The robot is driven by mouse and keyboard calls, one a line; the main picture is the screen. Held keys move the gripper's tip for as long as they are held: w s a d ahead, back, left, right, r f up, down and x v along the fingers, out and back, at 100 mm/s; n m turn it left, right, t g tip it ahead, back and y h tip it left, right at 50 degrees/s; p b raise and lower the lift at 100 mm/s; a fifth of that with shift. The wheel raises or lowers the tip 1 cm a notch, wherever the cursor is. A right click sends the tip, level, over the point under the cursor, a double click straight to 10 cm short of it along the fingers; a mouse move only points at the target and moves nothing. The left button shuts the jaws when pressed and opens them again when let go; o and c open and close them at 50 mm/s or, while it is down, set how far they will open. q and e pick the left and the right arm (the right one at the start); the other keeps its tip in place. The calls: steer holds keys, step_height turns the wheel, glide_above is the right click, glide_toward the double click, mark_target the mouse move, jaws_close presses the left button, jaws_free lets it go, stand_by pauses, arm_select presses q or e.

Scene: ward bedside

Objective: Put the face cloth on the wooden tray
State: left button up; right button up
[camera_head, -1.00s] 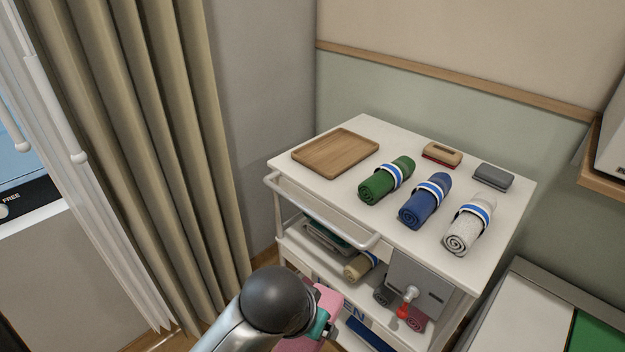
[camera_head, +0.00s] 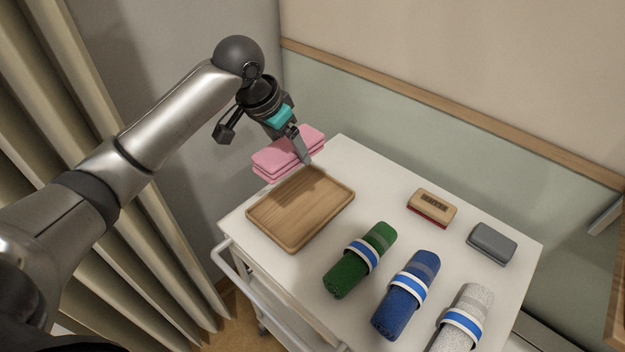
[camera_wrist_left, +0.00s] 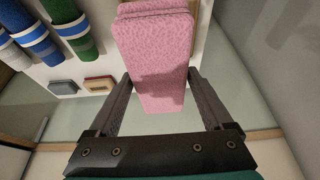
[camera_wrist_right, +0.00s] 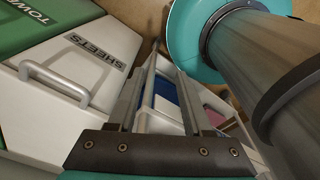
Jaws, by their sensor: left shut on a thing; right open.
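The pink folded face cloth (camera_head: 288,153) is held by my left gripper (camera_head: 304,152), which is shut on it. The cloth is at the far left side of the cart top, beyond the wooden tray (camera_head: 278,238), and looks raised above it. In the left wrist view the cloth (camera_wrist_left: 155,55) sits between the two fingers. The wooden tray lies flat and empty on the cart's left end. My right gripper (camera_wrist_right: 165,105) is open and empty, low beside the cart; it is not in the head view.
On the white cart top (camera_head: 395,190) stand a green roll (camera_head: 360,262), a blue roll (camera_head: 405,295) and a white roll (camera_head: 463,318), all banded. Behind them lie a wooden brush (camera_head: 432,205) and a grey case (camera_head: 491,243). A curtain (camera_head: 130,240) hangs at left.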

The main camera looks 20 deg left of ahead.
arm_select(q)
steer(key=shift+w+a+r, duration=0.3)
steer(key=shift+w+r, duration=0.15)
steer(key=shift+w, duration=0.05)
steer(key=shift+w+f, duration=0.1)
steer(key=shift+f, duration=0.2)
step_height(320, 180, down, 14)
steer(key=shift+r+b, duration=0.1)
steer(key=shift+b, duration=0.7)
steer(key=shift+f, duration=0.95)
steer(key=shift+f+b, duration=0.4)
steer(key=shift+f, duration=1.3)
steer(key=shift+f, duration=0.1)
steer(key=o, duration=1.1)
